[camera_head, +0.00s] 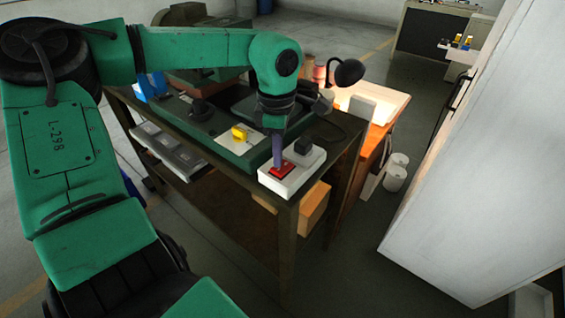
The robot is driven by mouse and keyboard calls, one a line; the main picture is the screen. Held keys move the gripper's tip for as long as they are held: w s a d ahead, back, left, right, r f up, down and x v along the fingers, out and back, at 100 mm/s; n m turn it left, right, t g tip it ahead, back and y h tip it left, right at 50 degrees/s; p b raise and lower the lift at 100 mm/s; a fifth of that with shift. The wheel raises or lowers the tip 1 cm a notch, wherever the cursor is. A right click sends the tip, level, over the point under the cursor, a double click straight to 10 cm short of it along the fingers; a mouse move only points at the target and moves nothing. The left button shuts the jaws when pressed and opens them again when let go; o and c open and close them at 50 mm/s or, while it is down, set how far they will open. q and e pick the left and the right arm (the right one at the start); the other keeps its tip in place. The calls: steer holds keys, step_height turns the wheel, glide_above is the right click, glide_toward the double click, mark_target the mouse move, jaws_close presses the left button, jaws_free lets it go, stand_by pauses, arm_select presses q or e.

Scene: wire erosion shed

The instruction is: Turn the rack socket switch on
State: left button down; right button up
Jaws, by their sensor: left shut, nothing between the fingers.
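A white socket block (291,187) sits at the near right corner of the dark workbench. It carries a red switch (285,171) on its top and a dark plug or block (307,144) behind it. My left arm reaches in from the left, and my left gripper (279,162) points down at the red switch. Its fingers are shut and empty, with the tips right at the switch's far edge. I cannot tell whether they touch it. The fingers hide part of the switch, and its on or off position is unclear. My right gripper is out of view.
A green-edged machine tray (222,147) with a yellow item (240,133) lies left of the socket. A black lamp (348,72) stands behind, over a lit orange table (378,108). A large white cabinet (465,165) stands at right, with open floor between.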

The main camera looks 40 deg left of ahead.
arm_select(q)
steer(key=shift+f+b, duration=0.85)
steer(key=shift+f, duration=0.1)
stand_by(0.8)
step_height(320, 180, up, 7)
steer(key=p, duration=0.5)
steer(key=shift+r, duration=0.1)
stand_by(0.4)
